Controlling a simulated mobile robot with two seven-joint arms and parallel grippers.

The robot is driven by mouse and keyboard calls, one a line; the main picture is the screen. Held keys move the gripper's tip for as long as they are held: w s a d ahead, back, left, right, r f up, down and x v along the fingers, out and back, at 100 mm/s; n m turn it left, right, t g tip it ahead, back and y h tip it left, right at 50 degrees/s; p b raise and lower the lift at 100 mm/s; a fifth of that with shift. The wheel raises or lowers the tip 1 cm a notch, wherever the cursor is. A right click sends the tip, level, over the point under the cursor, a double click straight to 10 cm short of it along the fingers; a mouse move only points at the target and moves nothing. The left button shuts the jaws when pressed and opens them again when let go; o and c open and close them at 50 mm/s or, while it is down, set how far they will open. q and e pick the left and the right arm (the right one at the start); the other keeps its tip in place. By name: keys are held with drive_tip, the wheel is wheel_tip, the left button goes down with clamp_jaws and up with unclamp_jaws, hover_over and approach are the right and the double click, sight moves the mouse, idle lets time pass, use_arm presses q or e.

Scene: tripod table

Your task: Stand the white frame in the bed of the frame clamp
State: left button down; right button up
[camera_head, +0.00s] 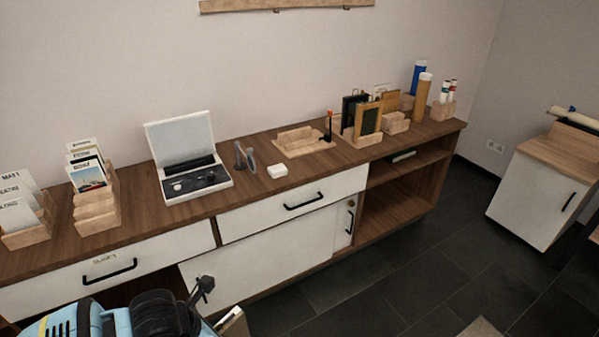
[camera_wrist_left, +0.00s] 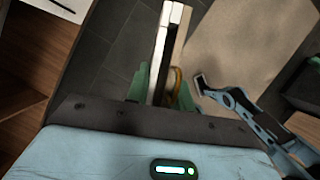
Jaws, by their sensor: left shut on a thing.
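The white frame (camera_wrist_left: 170,45) is seen edge-on in the left wrist view, a narrow white strip with a brown side. My left gripper (camera_wrist_left: 162,88) is shut on it, with a green finger on each side. In the head view a small part of the frame (camera_head: 232,322) shows at the bottom edge, in front of the cabinet and well away from the clamp. The frame clamp (camera_head: 302,148) stands on the countertop, a light wooden base with a raised block. Its black lever with a red tip (camera_head: 329,127) stands upright at the right.
A small white block (camera_head: 277,171) and a dark grey stand (camera_head: 244,156) are left of the clamp. An open white case (camera_head: 187,160) lies further left. A wooden holder with frames (camera_head: 362,125) stands close right of the clamp. The counter's front strip is clear.

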use_arm(q)
drive_tip(key=s+m+g, duration=0.1)
drive_tip(key=m+g, duration=0.1)
drive_tip(key=m, duration=0.4)
drive_tip(key=s+a+m+g, duration=0.1)
drive_tip(key=m+g, duration=0.1)
drive_tip(key=m, duration=0.4)
drive_tip(key=s+a+m+g, duration=0.1)
drive_tip(key=m+g, duration=0.1)
drive_tip(key=m, duration=0.3)
drive_tip(key=shift+r+m+h, duration=0.25)
drive_tip(key=shift+m+h, duration=0.15)
drive_tip(key=m, duration=0.2)
drive_tip(key=s+m+g+y, duration=0.1)
drive_tip(key=m, duration=0.1)
drive_tip(key=shift+a+r+m+g, duration=0.2)
drive_tip(key=shift+m+g, duration=0.1)
drive_tip(key=m+y, duration=0.1)
drive_tip(key=m, duration=0.3)
drive_tip(key=s+a+m+y, duration=0.1)
drive_tip(key=shift+r+m+y, duration=0.3)
drive_tip(key=shift+r+m, duration=0.1)
use_arm(e)
drive_tip(key=shift+g, duration=0.5)
drive_tip(key=s+f, duration=0.2)
drive_tip(key=s, duration=0.1)
drive_tip(key=s+f, duration=0.1)
drive_tip(key=shift+s+a+f, duration=0.25)
drive_tip(key=shift+a, duration=0.05)
